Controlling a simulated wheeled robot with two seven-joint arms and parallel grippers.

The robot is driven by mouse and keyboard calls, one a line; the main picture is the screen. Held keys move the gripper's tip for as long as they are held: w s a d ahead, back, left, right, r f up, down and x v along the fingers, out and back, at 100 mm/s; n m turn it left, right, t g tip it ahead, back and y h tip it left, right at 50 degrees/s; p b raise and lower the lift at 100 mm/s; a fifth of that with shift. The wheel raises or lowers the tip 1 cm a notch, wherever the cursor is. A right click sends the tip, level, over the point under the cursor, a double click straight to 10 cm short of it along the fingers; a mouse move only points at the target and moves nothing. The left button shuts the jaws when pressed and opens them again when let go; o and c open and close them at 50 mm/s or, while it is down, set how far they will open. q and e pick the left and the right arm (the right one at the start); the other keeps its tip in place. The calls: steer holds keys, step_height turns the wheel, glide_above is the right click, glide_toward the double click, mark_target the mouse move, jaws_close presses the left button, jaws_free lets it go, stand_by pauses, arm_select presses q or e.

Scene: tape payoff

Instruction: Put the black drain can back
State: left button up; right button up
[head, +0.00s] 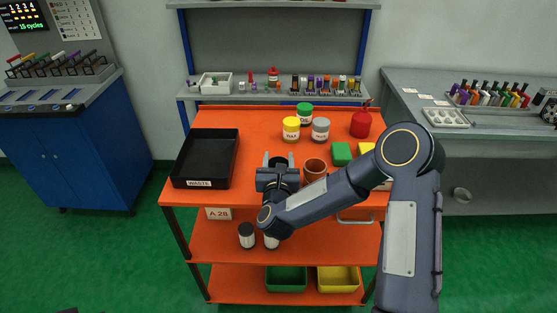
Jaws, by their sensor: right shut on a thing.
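My right gripper (279,161) is over the orange cart top, between the black waste tray and a brown cup. It is shut on a dark round thing that looks like the black drain can (279,162). Most of the can is hidden behind the fingers and the gripper body. I cannot tell whether the can touches the cart top. My left gripper is not in view.
The black WASTE tray (235,155) is to the left, and the brown cup (314,169) is close on the right. Yellow (291,129), grey (320,130) and green-lidded (304,113) jars stand behind. A red can (361,124) and a green block (341,153) are to the right.

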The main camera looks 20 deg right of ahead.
steer(key=shift+f, duration=0.15)
steer(key=o, duration=1.1)
steer(key=shift+c, duration=0.2)
